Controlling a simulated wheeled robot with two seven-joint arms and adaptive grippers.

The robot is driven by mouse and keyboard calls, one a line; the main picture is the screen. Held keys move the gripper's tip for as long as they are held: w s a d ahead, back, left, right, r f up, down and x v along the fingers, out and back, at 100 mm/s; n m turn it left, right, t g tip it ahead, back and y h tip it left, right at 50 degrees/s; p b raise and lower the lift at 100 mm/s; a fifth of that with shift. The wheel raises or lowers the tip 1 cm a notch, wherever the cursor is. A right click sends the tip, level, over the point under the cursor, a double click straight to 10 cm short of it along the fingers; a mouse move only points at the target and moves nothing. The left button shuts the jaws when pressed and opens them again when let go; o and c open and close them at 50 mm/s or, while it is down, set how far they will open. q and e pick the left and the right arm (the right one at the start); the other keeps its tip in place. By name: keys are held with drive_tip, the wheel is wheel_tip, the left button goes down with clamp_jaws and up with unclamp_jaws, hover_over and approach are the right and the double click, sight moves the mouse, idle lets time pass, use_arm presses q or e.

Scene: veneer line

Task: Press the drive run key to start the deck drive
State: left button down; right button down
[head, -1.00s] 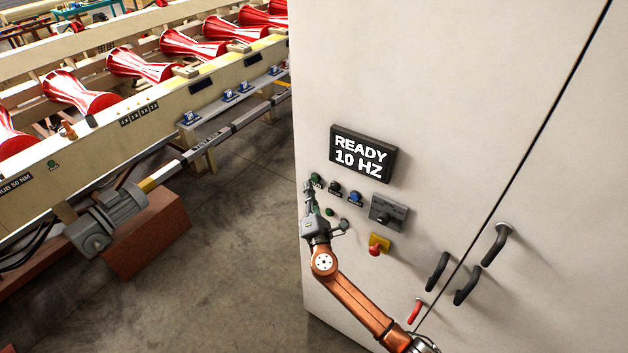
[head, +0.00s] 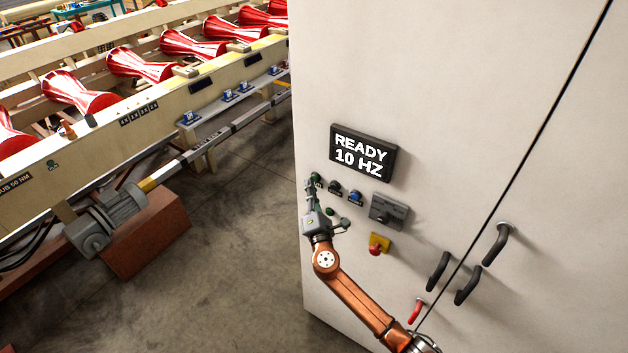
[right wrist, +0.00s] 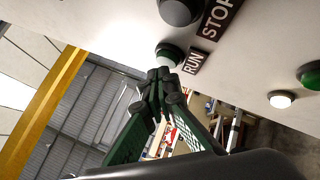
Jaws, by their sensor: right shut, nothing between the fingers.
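The drive run key is a green round button (head: 316,177) on the pale cabinet's front, left of a black and a blue button. In the right wrist view the run key (right wrist: 168,54) sits beside its RUN label (right wrist: 194,62). My right gripper (head: 309,182) is shut and empty, with its fingertips right at the run key. In the right wrist view its closed fingertips (right wrist: 162,75) overlap the key's edge; I cannot tell whether they touch it. The display (head: 362,154) above reads READY 10 HZ. My left gripper is not in view.
A black STOP button (right wrist: 181,10) is close to the run key. A grey switch (head: 388,211), a yellow-and-red emergency stop (head: 378,245) and door handles (head: 438,271) stand out from the cabinet. The roller deck (head: 140,68) and its motor (head: 108,219) are at left.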

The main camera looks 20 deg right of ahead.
drive_tip(key=shift+w+d, duration=0.25)
drive_tip(key=shift+d, duration=0.1)
idle(0.7)
drive_tip(key=shift+s+a, duration=0.55)
drive_tip(key=shift+a, duration=0.15)
idle(0.3)
drive_tip(key=shift+s+a, duration=0.8)
drive_tip(key=shift+a, duration=0.2)
drive_tip(key=shift+s+a, duration=0.75)
drive_tip(key=shift+a, duration=0.2)
